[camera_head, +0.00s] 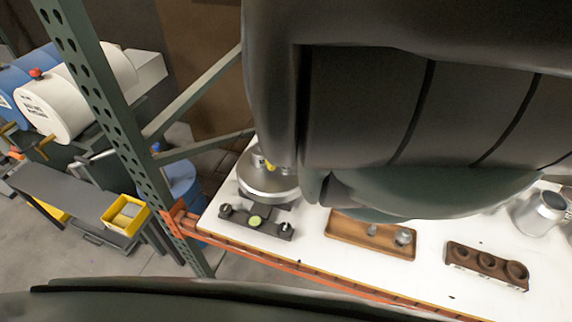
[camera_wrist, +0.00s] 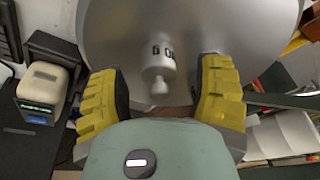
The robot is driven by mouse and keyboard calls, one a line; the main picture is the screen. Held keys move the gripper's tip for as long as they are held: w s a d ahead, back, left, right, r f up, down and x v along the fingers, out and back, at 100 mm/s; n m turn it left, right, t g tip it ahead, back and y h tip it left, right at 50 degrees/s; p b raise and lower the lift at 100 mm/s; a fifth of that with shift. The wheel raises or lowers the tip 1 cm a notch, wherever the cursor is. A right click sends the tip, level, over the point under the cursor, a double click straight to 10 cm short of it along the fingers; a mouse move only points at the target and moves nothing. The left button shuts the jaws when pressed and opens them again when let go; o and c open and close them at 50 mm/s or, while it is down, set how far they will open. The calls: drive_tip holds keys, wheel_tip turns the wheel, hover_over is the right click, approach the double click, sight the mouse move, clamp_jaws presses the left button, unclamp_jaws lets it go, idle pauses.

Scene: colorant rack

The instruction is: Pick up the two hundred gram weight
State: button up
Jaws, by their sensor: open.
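A small silver weight (camera_wrist: 158,66) with a knob on top stands on a round metal pan (camera_wrist: 125,25) in the wrist view. Its label is only partly readable, so I cannot confirm its size. My gripper (camera_wrist: 160,82) is open, with one yellow finger on each side of the weight and gaps between. In the head view the pan (camera_head: 268,186) sits on a scale at the left end of the white table. A yellow fingertip of my gripper (camera_head: 270,166) shows above the pan; my arm hides most of the rest.
A wooden tray (camera_head: 345,228) holds small metal weights (camera_head: 403,237). A wooden block with round holes (camera_head: 487,265) stands right of it, and a silver jar (camera_head: 540,212) behind. A green rack post (camera_head: 105,110) rises left of the table. White table surface is clear between these things.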

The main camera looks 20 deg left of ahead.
clamp_jaws()
idle(0.6)
